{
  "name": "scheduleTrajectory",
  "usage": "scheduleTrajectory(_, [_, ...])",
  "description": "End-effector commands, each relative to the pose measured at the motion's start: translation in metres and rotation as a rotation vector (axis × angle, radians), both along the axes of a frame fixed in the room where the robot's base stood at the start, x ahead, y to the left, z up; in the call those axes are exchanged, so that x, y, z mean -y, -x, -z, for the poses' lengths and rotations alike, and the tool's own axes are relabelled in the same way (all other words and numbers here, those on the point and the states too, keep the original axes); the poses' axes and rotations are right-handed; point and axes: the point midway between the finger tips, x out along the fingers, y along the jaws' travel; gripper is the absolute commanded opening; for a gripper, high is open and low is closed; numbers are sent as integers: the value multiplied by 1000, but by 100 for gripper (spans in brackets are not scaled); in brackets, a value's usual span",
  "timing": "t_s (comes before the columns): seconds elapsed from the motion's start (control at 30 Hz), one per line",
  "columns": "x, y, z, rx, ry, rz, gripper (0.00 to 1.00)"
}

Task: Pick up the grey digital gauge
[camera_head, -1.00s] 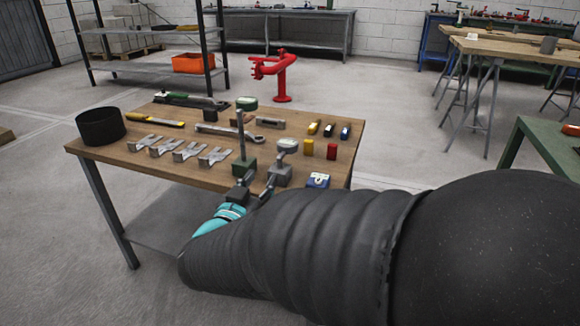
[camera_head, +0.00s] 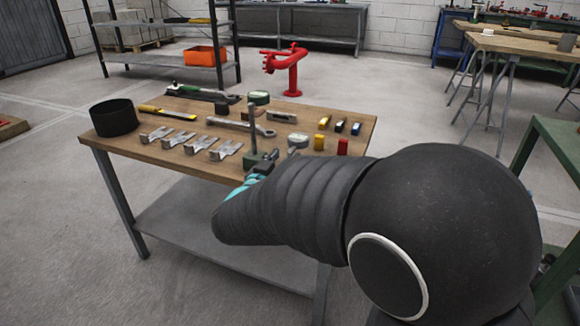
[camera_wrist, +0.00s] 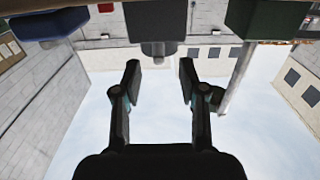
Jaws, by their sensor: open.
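The grey digital gauge (camera_head: 298,140) stands on the near right part of the wooden table (camera_head: 160,157). In the head view its round head shows, and my arm hides its base. In the wrist view, which is upside down, its dark grey base (camera_wrist: 155,22) hangs from the top middle, beyond my fingertips. My gripper (camera_wrist: 159,66) is open and empty, its two fingers apart and roughly in line with that base. In the head view my arm hides most of the gripper. I cannot tell the remaining distance.
A green-based gauge stand (camera_head: 254,134) is close to the left; its base (camera_wrist: 258,18) is at right in the wrist view. A blue block (camera_wrist: 48,22) is on the other side. Metal brackets (camera_head: 212,149) and a red block (camera_head: 343,146) are nearby.

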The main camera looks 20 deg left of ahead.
Motion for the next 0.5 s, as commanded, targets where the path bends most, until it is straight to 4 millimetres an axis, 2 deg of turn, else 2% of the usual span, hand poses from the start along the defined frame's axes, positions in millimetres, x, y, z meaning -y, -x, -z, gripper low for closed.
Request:
scheduleTrajectory(0.3, [5, -41, -3, 1, 0, 2, 42])
scheduleTrajectory(0.5, [4, -43, -2, 0, 0, 0, 42])
